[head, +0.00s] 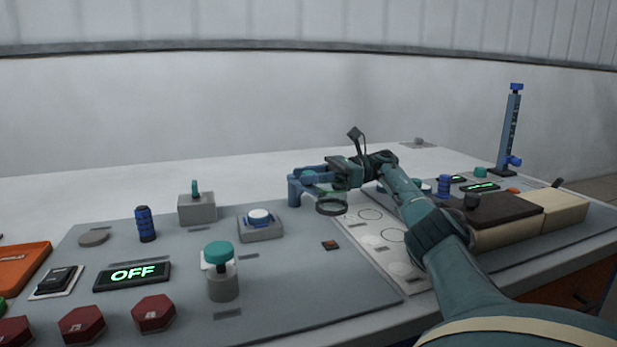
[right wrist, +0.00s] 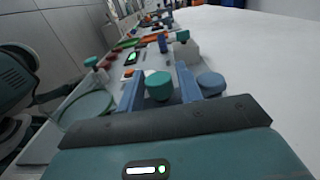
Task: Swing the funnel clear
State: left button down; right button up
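The funnel (head: 331,207) shows in the head view as a dark ring with a pale green see-through body, beneath my right gripper. In the right wrist view a pale green round shape (right wrist: 88,108), apparently the funnel, lies left of the fingers. My right gripper (head: 303,186) is low over the panel. In the right wrist view a teal knob (right wrist: 160,86) stands between its blue fingers and nearly fills the gap. I cannot tell whether they press on it. A blue disc (right wrist: 211,83) sits just right of the fingers. My left gripper is out of view.
A grey box with a blue button (head: 259,218), a teal-capped post (head: 220,268) and a switch box (head: 197,207) stand left of my right gripper. A display (head: 132,274) reads OFF. A tall blue post (head: 511,130) stands at the right. The white rear table is mostly clear.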

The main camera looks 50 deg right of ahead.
aim_at(309, 172)
jog(key=shift+o, duration=1)
jog(key=shift+f, duration=0.1)
notch_tip(309, 172, up, 9)
jog(key=p, duration=0.2)
jog(key=shift+p, duration=0.4)
jog(key=shift+r, duration=0.5)
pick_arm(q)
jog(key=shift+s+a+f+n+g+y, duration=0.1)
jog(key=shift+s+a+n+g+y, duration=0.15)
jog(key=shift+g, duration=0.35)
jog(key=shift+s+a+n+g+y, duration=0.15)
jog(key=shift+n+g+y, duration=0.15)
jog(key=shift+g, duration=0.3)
